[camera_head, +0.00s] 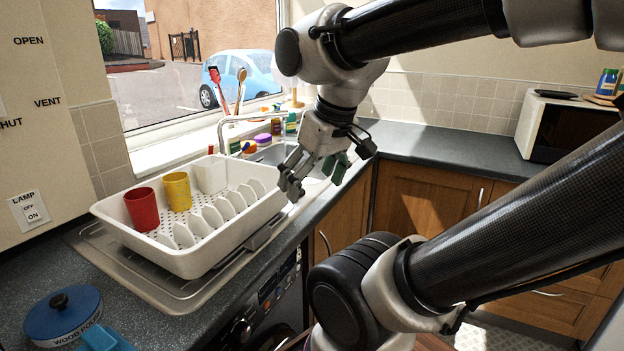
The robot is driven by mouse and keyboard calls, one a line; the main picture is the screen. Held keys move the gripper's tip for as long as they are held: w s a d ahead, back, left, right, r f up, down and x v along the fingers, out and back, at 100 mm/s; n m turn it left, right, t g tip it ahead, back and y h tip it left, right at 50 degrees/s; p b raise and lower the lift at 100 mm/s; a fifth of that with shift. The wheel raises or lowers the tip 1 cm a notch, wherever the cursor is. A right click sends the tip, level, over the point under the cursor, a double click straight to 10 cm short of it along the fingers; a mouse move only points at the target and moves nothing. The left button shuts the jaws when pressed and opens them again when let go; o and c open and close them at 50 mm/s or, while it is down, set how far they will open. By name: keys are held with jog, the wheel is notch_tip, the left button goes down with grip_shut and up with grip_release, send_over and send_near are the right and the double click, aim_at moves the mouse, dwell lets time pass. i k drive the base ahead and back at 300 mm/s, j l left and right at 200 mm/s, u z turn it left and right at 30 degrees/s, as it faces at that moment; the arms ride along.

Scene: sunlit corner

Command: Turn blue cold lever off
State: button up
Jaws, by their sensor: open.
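The metal tap spout (222,128) rises at the sink (272,154) under the window. I cannot make out a blue cold lever; my gripper and arm cover part of the sink area. My gripper (314,181) is open and empty, pointing down over the right side of the sink near the counter's front edge. Its two fingers are apart, with nothing between them. I cannot tell whether it touches anything.
A white dish rack (180,262) with a red cup (142,209) and a yellow cup (177,191) stands left of my gripper. Bottles and a purple-lidded jar (263,139) stand behind the sink. A microwave (560,127) stands far right; the counter before it is clear.

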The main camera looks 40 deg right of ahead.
aim_at(238, 155)
jog(key=l+u, duration=0.15)
jog(key=l, duration=0.5)
jog(key=k+l+u, duration=0.1)
jog(key=l, duration=0.5)
jog(key=k+l+u, duration=0.15)
jog(key=l, duration=0.5)
